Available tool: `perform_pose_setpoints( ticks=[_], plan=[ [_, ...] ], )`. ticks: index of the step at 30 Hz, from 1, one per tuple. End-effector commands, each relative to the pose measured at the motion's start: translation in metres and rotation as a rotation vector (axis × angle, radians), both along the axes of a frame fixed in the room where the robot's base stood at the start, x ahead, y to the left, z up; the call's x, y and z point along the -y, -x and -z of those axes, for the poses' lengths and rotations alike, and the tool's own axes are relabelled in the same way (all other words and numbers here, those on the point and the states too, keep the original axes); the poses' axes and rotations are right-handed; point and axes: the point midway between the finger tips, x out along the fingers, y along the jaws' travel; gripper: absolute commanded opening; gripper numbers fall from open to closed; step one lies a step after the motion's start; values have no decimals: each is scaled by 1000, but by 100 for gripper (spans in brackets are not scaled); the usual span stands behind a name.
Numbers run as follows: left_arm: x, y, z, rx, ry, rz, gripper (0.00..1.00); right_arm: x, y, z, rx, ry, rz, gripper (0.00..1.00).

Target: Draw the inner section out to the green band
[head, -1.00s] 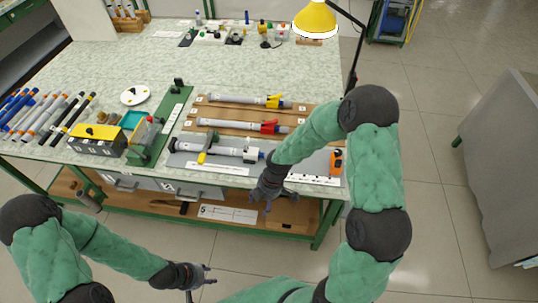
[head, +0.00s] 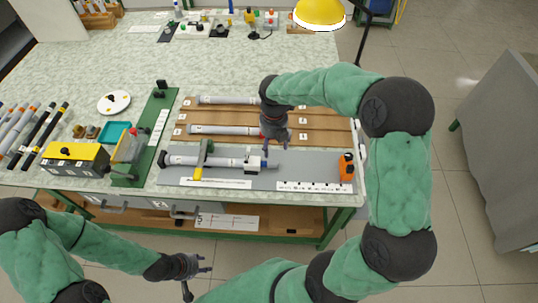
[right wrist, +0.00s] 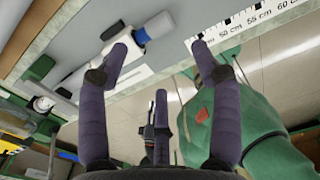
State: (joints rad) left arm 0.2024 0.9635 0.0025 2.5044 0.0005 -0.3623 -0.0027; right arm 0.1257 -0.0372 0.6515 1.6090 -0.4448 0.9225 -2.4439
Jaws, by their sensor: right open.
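A grey telescoping rod (head: 225,161) lies on a grey mat (head: 310,165) at the table's front. A yellow-and-green clamp (head: 203,162) stands across it, and a white block (head: 253,164) sits around its right part. A short blue piece (head: 269,164) shows at its right end. My right gripper (head: 277,140) is open and empty just above and behind that end. In the right wrist view, the rod's pale end with a blue ring (right wrist: 141,37) lies beyond the open fingers (right wrist: 162,55). I cannot make out a green band. My left gripper (head: 198,277) is open and empty in front of the table.
Two similar rods (head: 222,131) lie on brown boards behind the mat, partly hidden by my right arm. A ruler strip (head: 315,187) lies along the mat's front. An orange object (head: 346,167) stands at the mat's right end. A yellow-topped box (head: 75,157) stands at left.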

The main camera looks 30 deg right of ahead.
Motion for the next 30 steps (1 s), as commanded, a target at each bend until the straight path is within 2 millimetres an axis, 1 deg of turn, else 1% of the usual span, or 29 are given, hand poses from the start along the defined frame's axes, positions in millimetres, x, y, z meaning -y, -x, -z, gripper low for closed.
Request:
perform_pose_setpoints(
  ticks=[1, 9, 15, 21, 30],
  plan=[
    [0, 0, 4, 0, 0, 0, 40, 0, 1, 9, -4, -1, 0, 65],
    [0, 0, 23, 1, 0, 0, 40, 0, 1, 57, -4, -1, 0, 65],
    [0, 0, 33, 1, 0, 0, 40, -1, 1, 87, -2, -2, 2, 65],
    [0, -1, 38, 1, 0, 0, 40, 0, 0, 100, -1, -2, 2, 65],
    [0, -1, 38, 1, 0, 0, 40, 0, 0, 102, 0, -1, 2, 65]
  ],
)
